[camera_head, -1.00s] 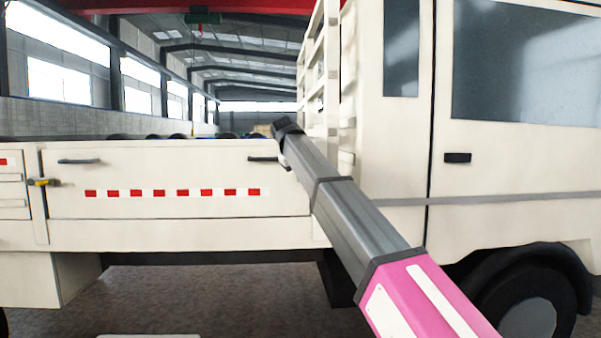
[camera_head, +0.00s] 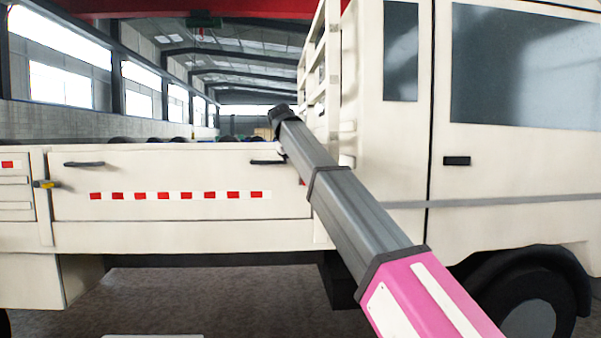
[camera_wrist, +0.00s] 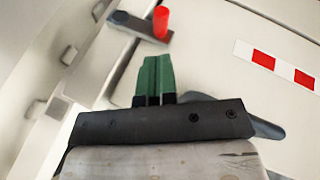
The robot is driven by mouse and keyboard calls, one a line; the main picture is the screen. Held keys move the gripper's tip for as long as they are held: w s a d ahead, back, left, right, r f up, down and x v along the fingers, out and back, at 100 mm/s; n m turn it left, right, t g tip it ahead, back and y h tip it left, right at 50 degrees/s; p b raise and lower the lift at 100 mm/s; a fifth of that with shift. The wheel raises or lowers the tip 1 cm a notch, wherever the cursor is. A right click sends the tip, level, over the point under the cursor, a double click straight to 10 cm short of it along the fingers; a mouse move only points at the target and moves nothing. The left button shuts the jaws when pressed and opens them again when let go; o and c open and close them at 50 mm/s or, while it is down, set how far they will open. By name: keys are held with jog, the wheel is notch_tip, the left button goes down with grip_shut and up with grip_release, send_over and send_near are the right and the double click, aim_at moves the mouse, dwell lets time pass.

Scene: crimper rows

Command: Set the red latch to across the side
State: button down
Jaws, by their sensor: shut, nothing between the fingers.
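The red latch shows in the wrist view as an upright red knob (camera_wrist: 161,25) at one end of a grey bar (camera_wrist: 133,26). The bar lies roughly parallel to the red-and-white stripe, near the seam beside the side panel. My gripper (camera_wrist: 158,60) has green fingers pressed together, with nothing between them. Its tips are just below the knob in the picture; they look apart from it, though the depth is unclear. In the head view a small red spot (camera_head: 302,182) shows beside my arm, perhaps the latch. My gripper is hidden there behind the arm.
A dark handle (camera_head: 268,161) on the truck's side panel (camera_head: 180,170) is close to my arm; it also shows behind my gripper in the wrist view (camera_wrist: 268,130). A yellow latch (camera_head: 46,184) is at the left post. The cab (camera_head: 400,150) stands right.

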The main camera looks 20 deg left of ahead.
jog(key=s+a+r, duration=0.3)
jog(key=s, duration=0.2)
jog(key=shift+a+r, duration=0.15)
jog(key=shift+r, duration=0.15)
